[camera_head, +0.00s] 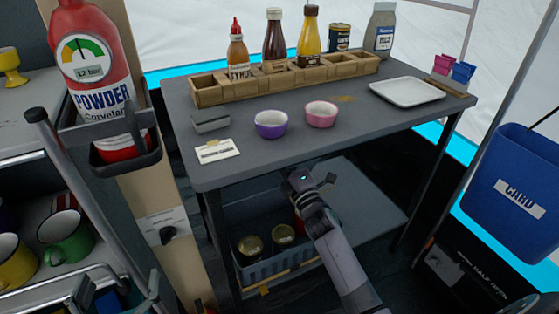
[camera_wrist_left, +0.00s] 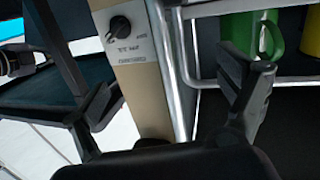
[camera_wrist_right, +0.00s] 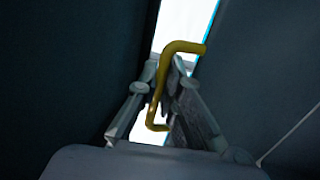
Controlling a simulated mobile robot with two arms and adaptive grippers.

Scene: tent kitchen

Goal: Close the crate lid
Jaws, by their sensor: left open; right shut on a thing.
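The blue-grey crate (camera_head: 275,270) stands on the lower shelf under the table, with jars (camera_head: 251,246) visible inside from above. A yellow strip shows along its front. I cannot make out the lid clearly. My right gripper (camera_head: 303,180) is at the table's front edge, above and behind the crate front.
The grey table (camera_head: 330,140) above holds bowls, a bottle rack and a white tray (camera_head: 407,92). A post with a knob (camera_head: 167,234) and a rack with mugs (camera_head: 66,238) stand close to my left gripper. The lower shelf (camera_head: 370,205) is clear right of my right arm.

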